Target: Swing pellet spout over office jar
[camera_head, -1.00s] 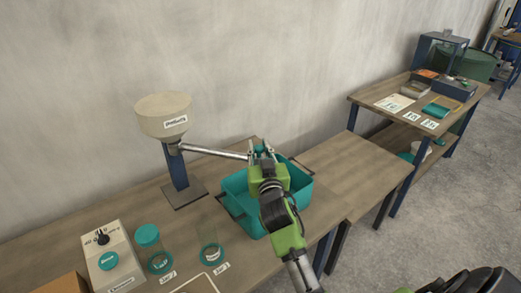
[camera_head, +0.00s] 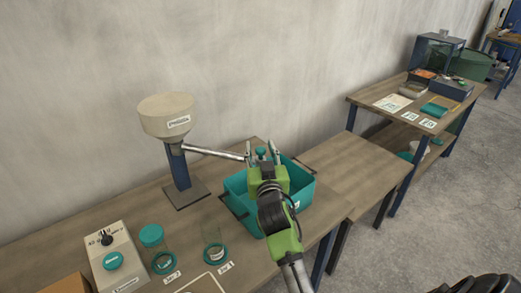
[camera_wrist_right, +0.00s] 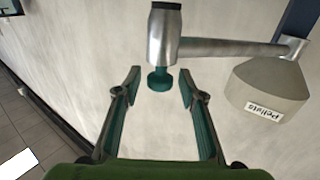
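The beige pellet hopper (camera_head: 166,116), labelled "Pellets", stands on a blue post at the back of the table. Its metal spout arm (camera_head: 213,154) points right, over the teal bin (camera_head: 303,190). A teal knob (camera_wrist_right: 159,80) hangs at the spout's end. My right gripper (camera_head: 262,153) is open at the spout end, with the knob between or just beyond its fingertips; no contact shows in the right wrist view (camera_wrist_right: 160,77). Two clear jars stand at the front left: one with a teal lid (camera_head: 151,235), one open (camera_head: 213,243). My left gripper is not in view.
A beige control box (camera_head: 115,257) with a teal button stands left of the jars. The wall runs close behind the hopper. The table right of the bin (camera_head: 355,165) is clear. A farther table (camera_head: 365,101) holds cards and boxes.

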